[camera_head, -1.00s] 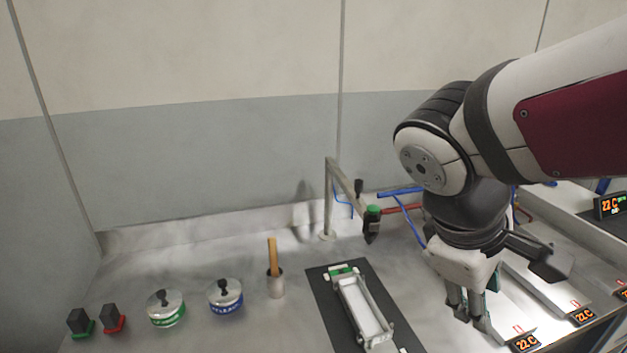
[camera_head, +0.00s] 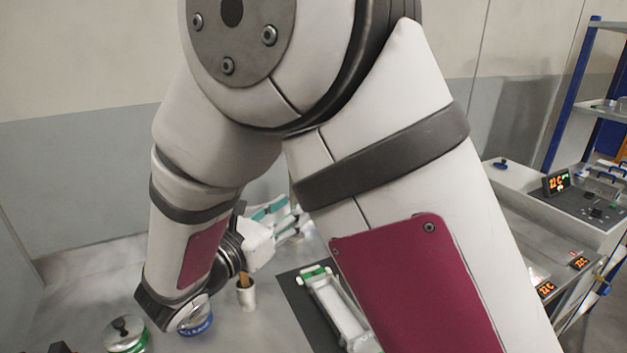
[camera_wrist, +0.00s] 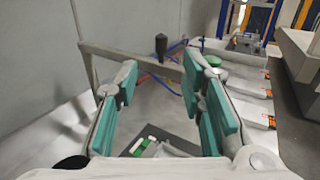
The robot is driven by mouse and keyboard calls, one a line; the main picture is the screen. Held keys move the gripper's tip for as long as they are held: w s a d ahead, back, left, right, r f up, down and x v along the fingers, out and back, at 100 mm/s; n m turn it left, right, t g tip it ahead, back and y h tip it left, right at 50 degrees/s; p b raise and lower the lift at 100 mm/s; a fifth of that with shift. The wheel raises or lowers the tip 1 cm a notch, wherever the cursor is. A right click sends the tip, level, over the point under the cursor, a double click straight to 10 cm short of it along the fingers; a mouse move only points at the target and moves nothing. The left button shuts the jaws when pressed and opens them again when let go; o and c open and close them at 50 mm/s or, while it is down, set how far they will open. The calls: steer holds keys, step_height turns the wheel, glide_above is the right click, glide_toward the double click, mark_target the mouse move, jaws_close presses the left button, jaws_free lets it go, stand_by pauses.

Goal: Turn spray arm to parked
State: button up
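The spray arm (camera_wrist: 135,56) is a grey bar on an upright post, crossing the wrist view beyond my fingertips. A black knob (camera_wrist: 161,44) stands up from it, between my fingers in the picture and apart from them. A green cap (camera_wrist: 212,60) sits towards its right end, partly behind my right finger. My gripper (camera_wrist: 157,75) is open and empty, with teal pads on both fingers. In the head view my gripper (camera_head: 280,217) is at the back of the bench, and my own arm hides the spray arm.
A white tray-like fixture (camera_head: 333,304) lies on a black mat (camera_head: 300,308). A cup (camera_head: 246,298) with a wooden handle and lidded pots with green (camera_head: 125,335) and blue (camera_head: 197,320) labels stand left. Blue and red hoses (camera_wrist: 160,82) run behind the bar. Orange displays (camera_head: 546,289) are at right.

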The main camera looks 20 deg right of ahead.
steer(key=p+x, duration=0.1)
steer(key=x, duration=1.2)
steer(key=shift+d, duration=0.25)
jaws_close()
